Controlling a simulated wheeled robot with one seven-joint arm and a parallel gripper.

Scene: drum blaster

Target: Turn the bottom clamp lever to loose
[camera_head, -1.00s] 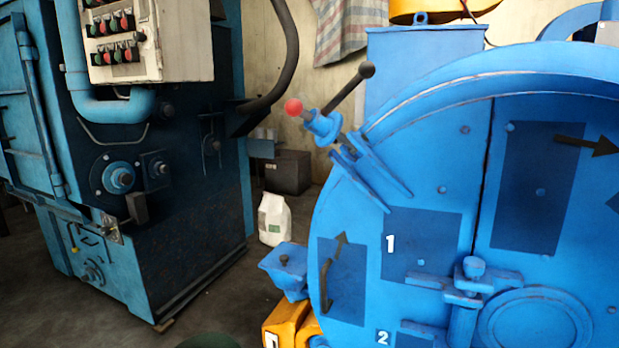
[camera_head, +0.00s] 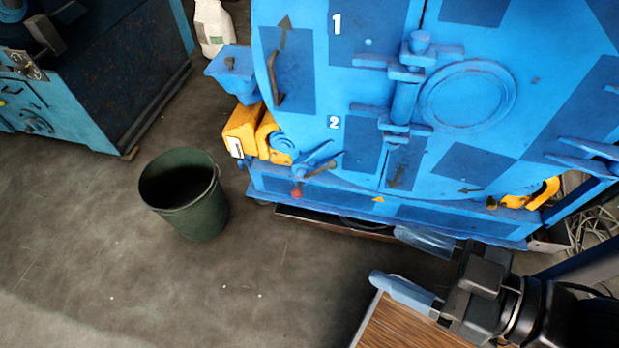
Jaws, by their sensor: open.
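The bottom clamp lever (camera_head: 316,170) is at the lower left edge of the blue drum blaster door (camera_head: 455,165), under the number 2 label. My gripper (camera_head: 388,257) is at the lower right, with two light blue fingers spread apart and pointing left. It is empty and well apart from the lever, below and to the right of it in the picture. Part of the upper finger is hard to make out against the machine base.
A dark green bin (camera_head: 185,195) stands on the floor left of the lever. Yellow parts (camera_head: 245,130) stick out beside the door edge. A wooden-topped surface (camera_head: 410,325) lies under my gripper. Loose cables (camera_head: 592,215) are at the right. The floor at lower left is clear.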

